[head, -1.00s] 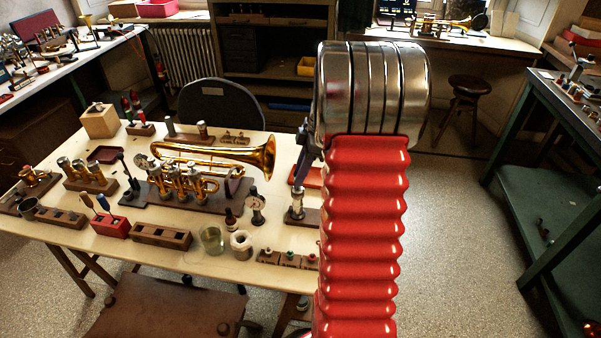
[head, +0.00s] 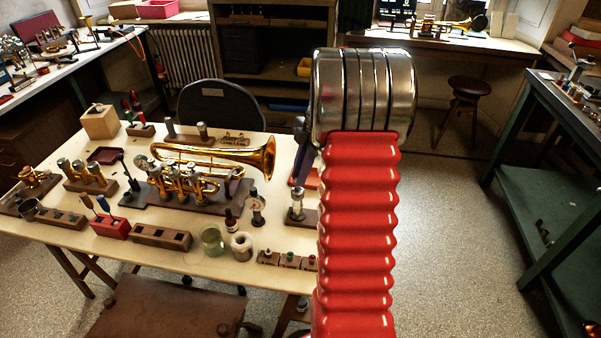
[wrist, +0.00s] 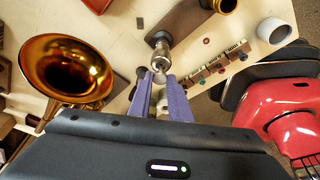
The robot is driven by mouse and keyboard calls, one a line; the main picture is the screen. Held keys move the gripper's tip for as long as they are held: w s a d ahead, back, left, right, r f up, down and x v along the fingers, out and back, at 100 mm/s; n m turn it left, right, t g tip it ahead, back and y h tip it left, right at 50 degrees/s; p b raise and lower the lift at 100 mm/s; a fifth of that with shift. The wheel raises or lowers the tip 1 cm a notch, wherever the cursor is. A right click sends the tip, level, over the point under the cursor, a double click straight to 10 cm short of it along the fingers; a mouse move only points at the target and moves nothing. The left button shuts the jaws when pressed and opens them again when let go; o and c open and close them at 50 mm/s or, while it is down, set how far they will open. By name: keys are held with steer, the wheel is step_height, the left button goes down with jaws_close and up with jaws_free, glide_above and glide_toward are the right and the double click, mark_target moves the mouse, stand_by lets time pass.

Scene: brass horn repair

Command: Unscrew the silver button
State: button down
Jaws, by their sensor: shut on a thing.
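A silver valve (head: 297,203) stands upright on a dark wooden block (head: 304,219) at the right end of the pale workbench. The valve also shows in the wrist view (wrist: 161,53), straight beyond my fingertips. My gripper (wrist: 159,78) has two purple fingers, shut on the small silver button (wrist: 159,72) at the valve's top end. The fingers hide much of the button, and I cannot tell whether it still touches the valve. In the head view, my gripper (head: 299,180) is above the valve, partly hidden by my arm.
A brass trumpet (head: 215,158) lies on a dark stand left of the valve; its bell (wrist: 66,72) is close in the wrist view. Small wooden blocks with coloured buttons (head: 290,262), a glass jar (head: 211,239) and a white roll (head: 241,247) stand near the front edge.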

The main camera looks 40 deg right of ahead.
steer(key=shift+r, duration=0.55)
steer(key=shift+r, duration=1.1)
steer(key=shift+r, duration=0.35)
steer(key=shift+r, duration=1.05)
steer(key=shift+r, duration=0.15)
